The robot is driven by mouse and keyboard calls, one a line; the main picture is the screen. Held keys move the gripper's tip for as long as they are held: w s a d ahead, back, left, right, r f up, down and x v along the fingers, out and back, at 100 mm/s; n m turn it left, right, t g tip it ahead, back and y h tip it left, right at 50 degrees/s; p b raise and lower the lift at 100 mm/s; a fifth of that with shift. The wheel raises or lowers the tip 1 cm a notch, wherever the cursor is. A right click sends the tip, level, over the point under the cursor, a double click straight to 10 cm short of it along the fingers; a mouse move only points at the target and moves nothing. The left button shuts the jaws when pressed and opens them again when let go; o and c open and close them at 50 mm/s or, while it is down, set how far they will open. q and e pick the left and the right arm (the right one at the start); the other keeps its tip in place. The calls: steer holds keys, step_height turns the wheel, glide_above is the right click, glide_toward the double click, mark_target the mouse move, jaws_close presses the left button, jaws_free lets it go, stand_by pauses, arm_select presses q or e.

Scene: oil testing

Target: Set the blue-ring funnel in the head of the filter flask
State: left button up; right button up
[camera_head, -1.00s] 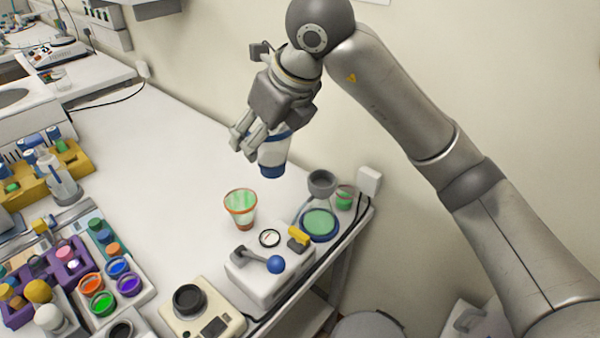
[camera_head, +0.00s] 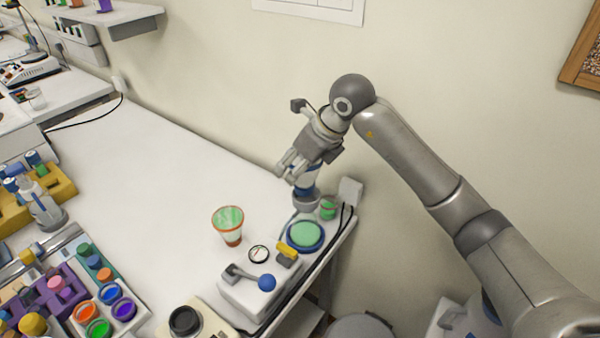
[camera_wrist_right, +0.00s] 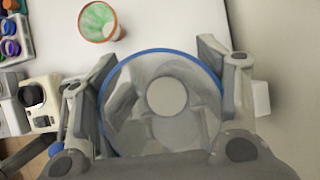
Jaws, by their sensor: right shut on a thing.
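The blue-ring funnel (camera_head: 306,188) is in my right gripper (camera_head: 291,172), near the table's right back edge. In the right wrist view the clear funnel, with its blue rim (camera_wrist_right: 165,50), sits between the two fingers of the gripper (camera_wrist_right: 158,92). A grey cup-shaped head (camera_head: 307,204), apparently the filter flask's, shows just below the funnel. The funnel looks roughly upright over it; I cannot tell whether they touch. The flask's body is mostly hidden. My left gripper is not in view.
A blue-rimmed green dish (camera_head: 305,235) and a small green jar (camera_head: 328,208) are near the head. Wall and cables lie close on the right. The table's middle is clear.

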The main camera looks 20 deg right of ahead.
steer(key=f+p, duration=0.1)
steer(key=f, duration=0.2)
steer(key=shift+w+d+p, duration=0.15)
steer(key=shift+d+p, duration=0.2)
steer(key=shift+f, duration=0.45)
steer(key=o, duration=1.2)
steer(key=b+v, duration=0.2)
steer(key=v, duration=0.8)
steer(key=shift+d+r, duration=0.15)
steer(key=shift+r, duration=0.1)
steer(key=shift+s+d+r, duration=0.15)
steer(key=shift+s+r, duration=0.25)
steer(key=shift+r, duration=0.2)
